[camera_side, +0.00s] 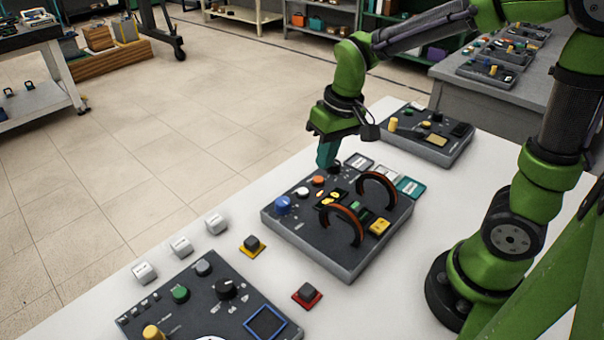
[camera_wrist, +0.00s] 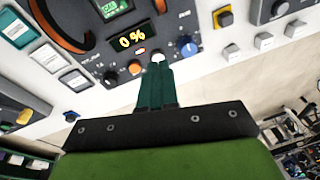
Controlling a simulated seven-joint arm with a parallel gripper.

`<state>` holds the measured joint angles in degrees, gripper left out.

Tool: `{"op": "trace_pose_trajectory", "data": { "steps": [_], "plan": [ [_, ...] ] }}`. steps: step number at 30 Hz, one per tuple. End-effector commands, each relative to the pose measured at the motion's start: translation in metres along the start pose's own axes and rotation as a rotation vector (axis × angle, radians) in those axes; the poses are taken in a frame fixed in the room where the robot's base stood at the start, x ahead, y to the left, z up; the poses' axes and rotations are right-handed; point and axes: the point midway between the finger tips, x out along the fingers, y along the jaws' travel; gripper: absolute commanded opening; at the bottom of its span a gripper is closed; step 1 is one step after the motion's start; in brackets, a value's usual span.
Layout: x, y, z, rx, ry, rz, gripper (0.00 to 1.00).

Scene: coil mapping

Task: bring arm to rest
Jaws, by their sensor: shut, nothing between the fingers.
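My green arm reaches over the white table, and my gripper (camera_side: 326,160) points down at the far edge of the middle control panel (camera_side: 345,262). The teal fingers are together with nothing between them. The panel carries two orange-and-black arches (camera_side: 342,222), a blue knob (camera_side: 283,202), and white and orange round controls.
A second panel (camera_side: 425,135) stands behind, and another (camera_side: 205,300) lies at the front left. Small white blocks (camera_side: 181,246), a yellow-based button (camera_side: 252,245) and a red-based button (camera_side: 307,294) sit between. White and teal label cards (camera_side: 410,188) lie by the middle panel.

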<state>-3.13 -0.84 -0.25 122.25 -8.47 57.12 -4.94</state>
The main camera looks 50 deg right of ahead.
Motion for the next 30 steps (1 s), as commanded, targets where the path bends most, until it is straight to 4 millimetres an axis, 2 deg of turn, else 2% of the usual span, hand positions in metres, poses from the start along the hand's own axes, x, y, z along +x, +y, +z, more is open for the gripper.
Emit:
{"op": "trace_pose_trajectory", "data": {
  "steps": [1, 6, 12, 19, 30],
  "plan": [
    [-0.016, 0.001, 0.012, 0.025, 0.047, -0.025, 0.0],
    [-0.053, 0.004, 0.048, 0.1, 0.195, -0.106, 0.0],
    [-0.079, 0.008, 0.078, 0.139, 0.338, -0.178, 0.0],
    [-0.097, 0.01, 0.085, 0.137, 0.419, -0.203, 0.0],
    [-0.098, 0.01, 0.084, 0.137, 0.42, -0.203, 0.0]
  ]
}}
